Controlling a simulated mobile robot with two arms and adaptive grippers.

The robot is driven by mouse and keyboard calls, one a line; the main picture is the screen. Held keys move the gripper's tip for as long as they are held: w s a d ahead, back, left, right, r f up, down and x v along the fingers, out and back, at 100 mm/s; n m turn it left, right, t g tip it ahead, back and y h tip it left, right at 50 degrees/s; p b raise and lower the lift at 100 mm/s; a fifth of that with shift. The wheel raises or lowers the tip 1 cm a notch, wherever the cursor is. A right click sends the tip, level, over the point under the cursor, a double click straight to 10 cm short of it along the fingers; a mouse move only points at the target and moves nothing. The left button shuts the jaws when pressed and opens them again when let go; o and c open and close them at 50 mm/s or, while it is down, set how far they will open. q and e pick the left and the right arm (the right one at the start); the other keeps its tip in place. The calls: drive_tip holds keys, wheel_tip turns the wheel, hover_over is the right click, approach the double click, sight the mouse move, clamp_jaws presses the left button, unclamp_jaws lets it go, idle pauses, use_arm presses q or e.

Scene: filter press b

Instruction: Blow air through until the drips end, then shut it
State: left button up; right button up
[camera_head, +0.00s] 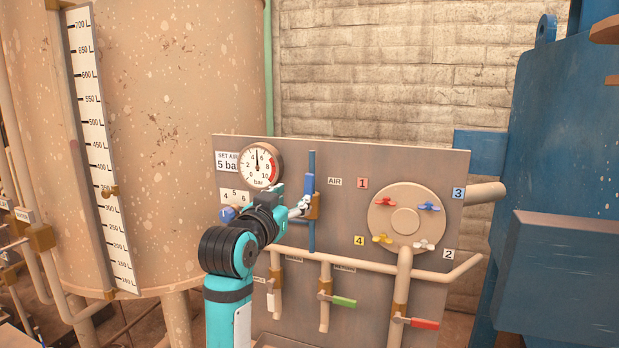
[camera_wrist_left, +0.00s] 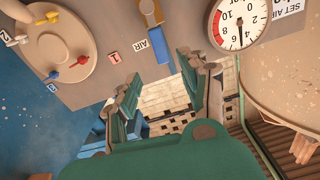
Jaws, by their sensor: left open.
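The AIR valve has a blue handle (camera_head: 309,183) upright in line with its blue pipe (camera_head: 312,240) and a brass body; it also shows at the top of the left wrist view (camera_wrist_left: 150,12). My left gripper (camera_head: 300,207) is beside the brass body in the head view; whether it touches is unclear. In the left wrist view its fingers (camera_wrist_left: 167,82) are spread, with nothing between them. The pressure gauge (camera_head: 260,165) needle points nearly straight up, between 4 and 6 bar. A label (camera_head: 228,161) reads SET AIR 5 bar. I see no drips. My right gripper is out of view.
A round plate (camera_head: 382,224) carries red, blue, yellow and white handles. Below, a pipe (camera_head: 350,264) feeds valves with white, green (camera_head: 344,302) and red (camera_head: 424,323) handles. A large tank (camera_head: 170,120) stands left, blue machinery (camera_head: 560,200) right.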

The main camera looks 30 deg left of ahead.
sight(308, 183)
use_arm(q)
drive_tip(key=p+x, duration=0.2)
drive_tip(key=x, duration=0.3)
drive_tip(key=p+x, duration=0.2)
drive_tip(key=x, duration=0.4)
drive_tip(key=shift+r, duration=0.25)
drive_tip(key=shift+w, duration=0.15)
drive_tip(key=shift+w+f, duration=0.1)
drive_tip(key=shift+w, duration=0.05)
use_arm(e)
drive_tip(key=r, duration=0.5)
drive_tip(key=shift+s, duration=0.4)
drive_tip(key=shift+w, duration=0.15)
use_arm(q)
clamp_jaws()
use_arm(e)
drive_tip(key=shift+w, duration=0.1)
use_arm(q)
drive_tip(key=shift+w+a+f, duration=0.1)
drive_tip(key=shift+w+f, duration=0.15)
drive_tip(key=shift+w, duration=0.05)
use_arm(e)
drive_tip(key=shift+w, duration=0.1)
use_arm(q)
drive_tip(key=shift+w+f, duration=0.1)
drive_tip(key=shift+f, duration=0.1)
